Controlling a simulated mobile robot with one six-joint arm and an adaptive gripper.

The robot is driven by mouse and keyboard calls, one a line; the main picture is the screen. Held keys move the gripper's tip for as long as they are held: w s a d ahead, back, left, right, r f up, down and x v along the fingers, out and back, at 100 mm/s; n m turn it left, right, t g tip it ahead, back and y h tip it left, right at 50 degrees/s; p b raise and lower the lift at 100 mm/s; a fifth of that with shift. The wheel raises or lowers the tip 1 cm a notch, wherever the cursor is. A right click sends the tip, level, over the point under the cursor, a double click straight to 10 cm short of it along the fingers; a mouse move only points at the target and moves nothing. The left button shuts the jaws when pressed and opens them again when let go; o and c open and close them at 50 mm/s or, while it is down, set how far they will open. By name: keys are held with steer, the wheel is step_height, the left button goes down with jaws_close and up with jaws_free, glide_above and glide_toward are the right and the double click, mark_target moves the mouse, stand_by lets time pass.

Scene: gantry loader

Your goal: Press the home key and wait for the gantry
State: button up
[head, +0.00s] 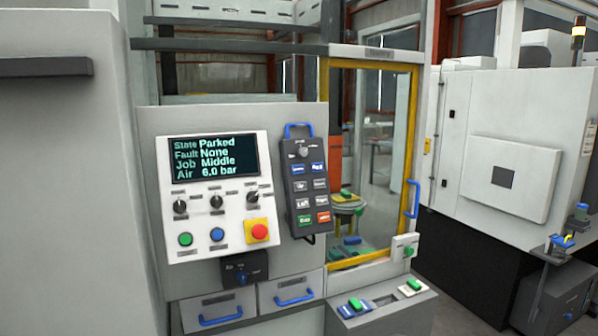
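The control panel (212,242) stands at the picture's centre left. Its dark display (214,157) reads State Parked, Fault None, Job Middle, Air 6.0 bar. A dark hand pendant (296,152) with a blue handle hangs to its right. It has rows of blue and grey keys, with a green key (305,221) and a red key (324,217) at the bottom. The key labels are too small to read surely, so I cannot tell which is home. I cannot clearly make out the gantry. My gripper is not in view.
The panel carries several knobs, green and blue buttons and a red emergency stop (259,232). A yellow-framed glass door (372,66) with a blue handle looks shut. Blue-handled drawers (222,308) and a ledge (390,318) with small blue and green parts jut out below.

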jaws_close()
stand_by(1.4)
